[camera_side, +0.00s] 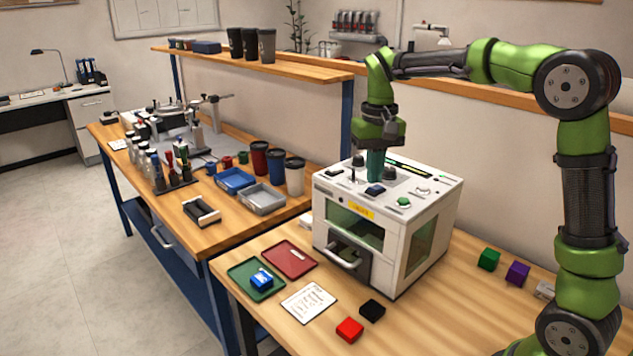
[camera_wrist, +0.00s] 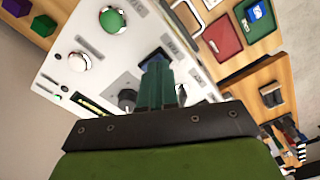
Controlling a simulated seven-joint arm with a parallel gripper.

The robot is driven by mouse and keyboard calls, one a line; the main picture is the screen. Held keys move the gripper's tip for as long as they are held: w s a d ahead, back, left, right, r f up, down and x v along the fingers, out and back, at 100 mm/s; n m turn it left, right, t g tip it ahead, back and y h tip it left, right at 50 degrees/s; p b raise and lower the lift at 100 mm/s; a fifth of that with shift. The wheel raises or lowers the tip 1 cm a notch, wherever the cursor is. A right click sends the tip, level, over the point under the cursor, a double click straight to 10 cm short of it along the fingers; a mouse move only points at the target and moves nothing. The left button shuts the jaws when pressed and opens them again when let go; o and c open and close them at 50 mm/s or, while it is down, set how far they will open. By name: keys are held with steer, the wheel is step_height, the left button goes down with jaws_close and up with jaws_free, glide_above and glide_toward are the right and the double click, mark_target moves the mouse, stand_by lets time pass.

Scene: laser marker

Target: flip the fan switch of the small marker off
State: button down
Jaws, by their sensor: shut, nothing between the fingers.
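The small marker (camera_side: 335,209) is a white box-shaped machine with a windowed front door on the near wooden table. Its top panel carries switches, dark knobs, a blue-black rocker (camera_side: 375,190) and a green button (camera_side: 404,201). The green button also shows in the wrist view (camera_wrist: 112,20). My gripper (camera_side: 376,178) points down over the panel, its green fingers shut and empty, just behind the rocker. In the wrist view the fingertips (camera_wrist: 157,62) cover part of the panel. I cannot tell which control is the fan switch, nor whether the fingers touch anything.
A green tray (camera_side: 243,284) with a blue block, a red tray (camera_side: 304,263) and a paper note (camera_side: 308,302) lie before the machine. Red (camera_side: 349,329) and black (camera_side: 372,310) blocks lie near its corner. Green and purple blocks lie to its right. The second bench holds cups and trays.

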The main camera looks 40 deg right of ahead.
mark_target(373, 188)
steer(key=shift+f, duration=0.85)
stand_by(0.3)
steer(key=shift+r, duration=3.55)
steer(key=shift+w+d, duration=0.1)
steer(key=shift+w, duration=0.05)
steer(key=shift+s+a+f+t, duration=0.1)
steer(key=shift+s+f+t, duration=0.05)
steer(key=shift+f, duration=0.45)
steer(key=shift+s+a+f+t, duration=0.1)
steer(key=shift+f+t, duration=0.05)
steer(key=shift+f, duration=0.4)
steer(key=s+a+f+n+t+y, duration=0.1)
steer(key=s+a+t, duration=0.2)
steer(key=s, duration=0.5)
steer(key=s+a+f+n+t+y, duration=0.1)
steer(key=s+a+f+t, duration=0.1)
steer(key=s+a, duration=0.4)
steer(key=s+t, duration=0.1)
steer(key=s, duration=0.2)
steer(key=shift+a+f+t, duration=0.15)
steer(key=shift+a+t, duration=0.05)
steer(key=shift+t, duration=0.1)
